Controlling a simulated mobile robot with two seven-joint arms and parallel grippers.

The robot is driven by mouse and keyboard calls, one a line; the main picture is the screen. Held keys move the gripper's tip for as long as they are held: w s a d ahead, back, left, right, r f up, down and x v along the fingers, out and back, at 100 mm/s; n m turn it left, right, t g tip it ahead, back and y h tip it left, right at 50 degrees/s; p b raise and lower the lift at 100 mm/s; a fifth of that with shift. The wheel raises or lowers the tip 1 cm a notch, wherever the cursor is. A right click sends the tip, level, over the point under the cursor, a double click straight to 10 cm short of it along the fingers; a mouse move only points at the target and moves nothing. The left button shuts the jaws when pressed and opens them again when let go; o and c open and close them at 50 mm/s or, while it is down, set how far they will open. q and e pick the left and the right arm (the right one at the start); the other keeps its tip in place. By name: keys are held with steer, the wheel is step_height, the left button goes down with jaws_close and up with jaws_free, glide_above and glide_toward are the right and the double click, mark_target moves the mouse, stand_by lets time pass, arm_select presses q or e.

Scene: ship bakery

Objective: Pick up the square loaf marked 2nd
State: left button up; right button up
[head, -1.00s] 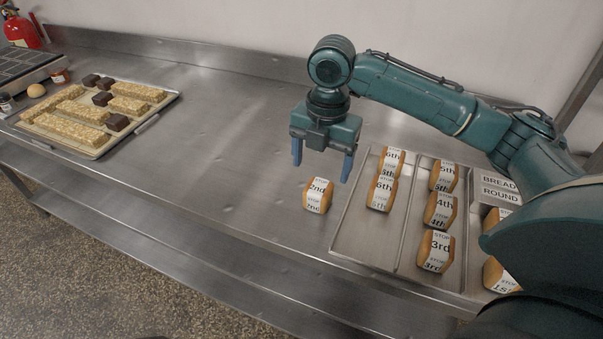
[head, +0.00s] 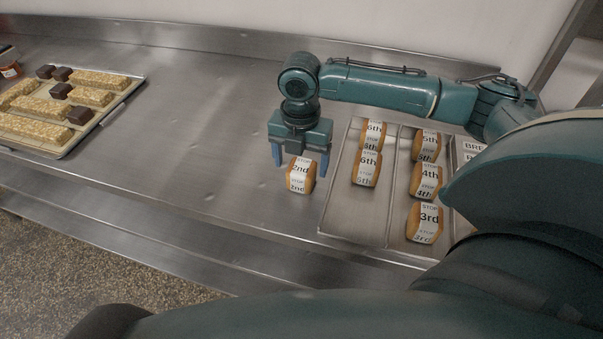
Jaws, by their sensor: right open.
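The square loaf marked 2nd (head: 300,177) stands on the bare steel counter, just left of the divided tray. It is brown with a white printed band. My right gripper (head: 299,163) is open and points down, with its blue fingers at the loaf's upper end. One finger shows left of the loaf and one at its right. I cannot tell how deep the fingers reach around it. My left gripper is not in view.
A pastry tray (head: 121,99) lies at the left. The counter (head: 200,130) between is clear.

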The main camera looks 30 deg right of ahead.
mark_target(302, 166)
steer(key=f, duration=0.3)
steer(key=shift+s+f, duration=0.2)
steer(key=c, duration=1.1)
